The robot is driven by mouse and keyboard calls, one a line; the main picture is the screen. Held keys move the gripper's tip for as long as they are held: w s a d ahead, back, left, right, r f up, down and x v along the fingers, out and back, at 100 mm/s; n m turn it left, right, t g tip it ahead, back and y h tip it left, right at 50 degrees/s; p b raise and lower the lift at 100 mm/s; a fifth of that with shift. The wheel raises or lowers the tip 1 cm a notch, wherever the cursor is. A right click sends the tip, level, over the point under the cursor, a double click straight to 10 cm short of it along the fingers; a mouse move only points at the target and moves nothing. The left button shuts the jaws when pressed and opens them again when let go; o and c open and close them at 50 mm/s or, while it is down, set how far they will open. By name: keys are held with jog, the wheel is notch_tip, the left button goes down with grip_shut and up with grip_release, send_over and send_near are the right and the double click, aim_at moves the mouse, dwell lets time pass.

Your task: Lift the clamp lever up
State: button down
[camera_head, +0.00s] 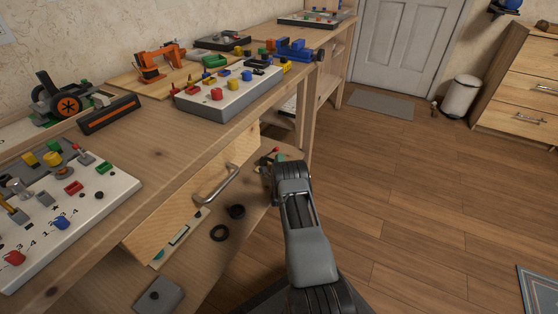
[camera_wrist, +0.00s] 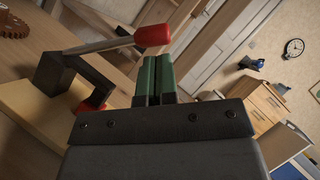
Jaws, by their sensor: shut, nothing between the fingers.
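The clamp (camera_wrist: 62,75) is at the left of the wrist view, a dark bracket on a pale wooden board (camera_wrist: 35,118). Its lever is a metal rod with a red grip (camera_wrist: 153,36), slanting out to the right and slightly up in the picture. My gripper (camera_wrist: 156,80) has green fingertips pressed together with nothing between them. The fingertips show just below the red grip in the picture; I cannot tell if they touch it. In the head view my gripper (camera_head: 268,162) is beside the lower shelf, mostly hidden by my wrist, and the clamp cannot be made out clearly there.
A wooden drawer front with a metal handle (camera_head: 216,186) is left of my arm. The bench top above holds a button panel (camera_head: 228,95) and an orange tool (camera_head: 160,62).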

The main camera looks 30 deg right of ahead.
jog(key=shift+w+a+r, duration=0.1)
jog(key=shift+w+r, duration=0.15)
jog(key=shift+w, duration=0.05)
